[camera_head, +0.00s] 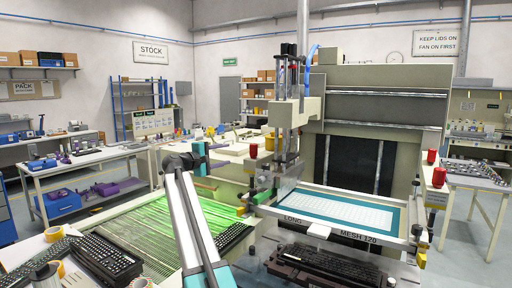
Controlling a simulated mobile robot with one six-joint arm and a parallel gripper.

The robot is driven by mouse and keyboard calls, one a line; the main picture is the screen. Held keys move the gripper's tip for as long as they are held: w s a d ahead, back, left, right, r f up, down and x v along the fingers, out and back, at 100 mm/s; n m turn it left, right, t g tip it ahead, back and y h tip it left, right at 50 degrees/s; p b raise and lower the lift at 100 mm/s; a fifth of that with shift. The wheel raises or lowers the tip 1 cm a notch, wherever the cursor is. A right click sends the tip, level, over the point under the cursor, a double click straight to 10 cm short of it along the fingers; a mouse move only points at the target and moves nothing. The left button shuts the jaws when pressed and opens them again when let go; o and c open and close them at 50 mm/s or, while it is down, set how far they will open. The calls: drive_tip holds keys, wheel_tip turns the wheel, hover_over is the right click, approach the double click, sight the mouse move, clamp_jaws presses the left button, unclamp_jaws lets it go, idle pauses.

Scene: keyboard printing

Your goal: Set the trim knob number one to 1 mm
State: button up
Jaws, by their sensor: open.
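The printing machine (392,118) stands right of centre, with a teal-edged screen frame (400,231) marked "LONG" and "MESH 120" at its front. Red knob-like parts stand at the machine's right side, an upper one (432,156) and a lower one (438,177). Another red part (268,183) is left of the screen. I cannot tell which part is trim knob number one, and no scale or millimetre reading is legible. My pale arm rises from the bottom centre to a dark joint with a teal cap. My gripper's fingers cannot be made out anywhere.
A green-lit slatted bed (160,228) lies left of the machine, with dark keyboards (100,258) at its left. Another dark keyboard (335,268) sits below the screen. A workbench (95,158) stands at the left, and a table with parts (470,172) at the right.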

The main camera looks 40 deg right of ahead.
drive_tip(key=m+t, duration=0.2)
drive_tip(key=m, duration=0.1)
drive_tip(key=m+t+y+b, duration=0.1)
drive_tip(key=m+t+b, duration=0.3)
drive_tip(key=m, duration=0.8)
approach(255, 145)
drive_tip(key=w+f, duration=0.1)
drive_tip(key=shift+w+d+f+t+p, duration=0.2)
drive_tip(key=shift+d+t+p, duration=0.2)
drive_tip(key=shift+d, duration=0.05)
drive_tip(key=shift+d, duration=0.15)
drive_tip(key=p+x, duration=0.4)
drive_tip(key=x, duration=0.7)
drive_tip(key=shift+w+d+p, duration=0.3)
drive_tip(key=shift+p, duration=0.1)
drive_tip(key=shift+p+x, duration=0.3)
drive_tip(key=shift+x, duration=0.6)
drive_tip(key=shift+f, duration=0.15)
